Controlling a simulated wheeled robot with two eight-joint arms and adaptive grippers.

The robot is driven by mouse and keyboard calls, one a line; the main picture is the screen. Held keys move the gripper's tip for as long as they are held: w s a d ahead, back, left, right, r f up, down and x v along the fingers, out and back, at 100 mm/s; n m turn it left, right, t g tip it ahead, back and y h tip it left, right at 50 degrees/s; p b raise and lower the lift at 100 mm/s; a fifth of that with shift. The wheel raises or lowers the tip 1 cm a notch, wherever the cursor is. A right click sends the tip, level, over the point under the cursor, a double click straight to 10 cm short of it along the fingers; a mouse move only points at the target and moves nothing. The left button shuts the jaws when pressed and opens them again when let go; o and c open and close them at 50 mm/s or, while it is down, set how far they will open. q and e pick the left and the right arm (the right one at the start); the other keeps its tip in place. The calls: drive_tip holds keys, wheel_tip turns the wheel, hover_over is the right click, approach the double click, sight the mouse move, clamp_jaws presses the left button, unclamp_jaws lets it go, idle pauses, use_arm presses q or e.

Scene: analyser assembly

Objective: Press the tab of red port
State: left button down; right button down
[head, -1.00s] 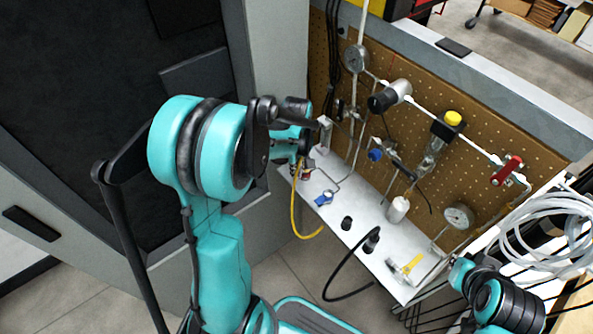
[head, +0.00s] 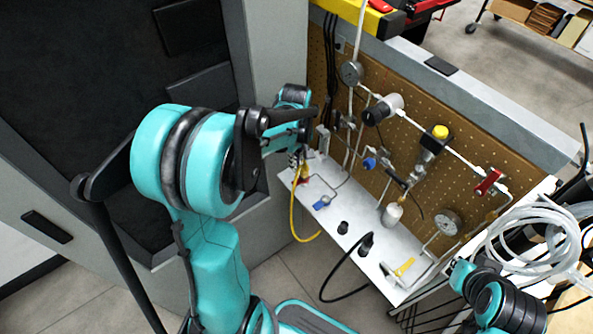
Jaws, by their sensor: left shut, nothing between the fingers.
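A small red fitting (head: 304,181), likely the red port, sits at the left end of the white shelf (head: 325,225) beside the top of a yellow hose (head: 292,215). Its tab is too small to make out. My left arm reaches in from the left, and its gripper (head: 296,158) points down just above this fitting. The gripper is shut and empty. I cannot tell whether its fingertips touch the fitting. My right arm shows at the lower right, but its gripper cannot be seen.
A blue fitting (head: 322,202), black connectors (head: 366,243) and a yellow-handled valve (head: 404,267) stand along the shelf. The pegboard (head: 470,160) behind carries gauges, pipes and a red valve handle (head: 488,182). Coiled clear tubing (head: 530,235) is at right.

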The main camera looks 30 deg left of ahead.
use_arm(q)
wheel_tip(320, 180, up, 5)
drive_tip(key=shift+a+f+p, duration=0.1)
drive_tip(key=shift+p, duration=0.5)
idle(0.6)
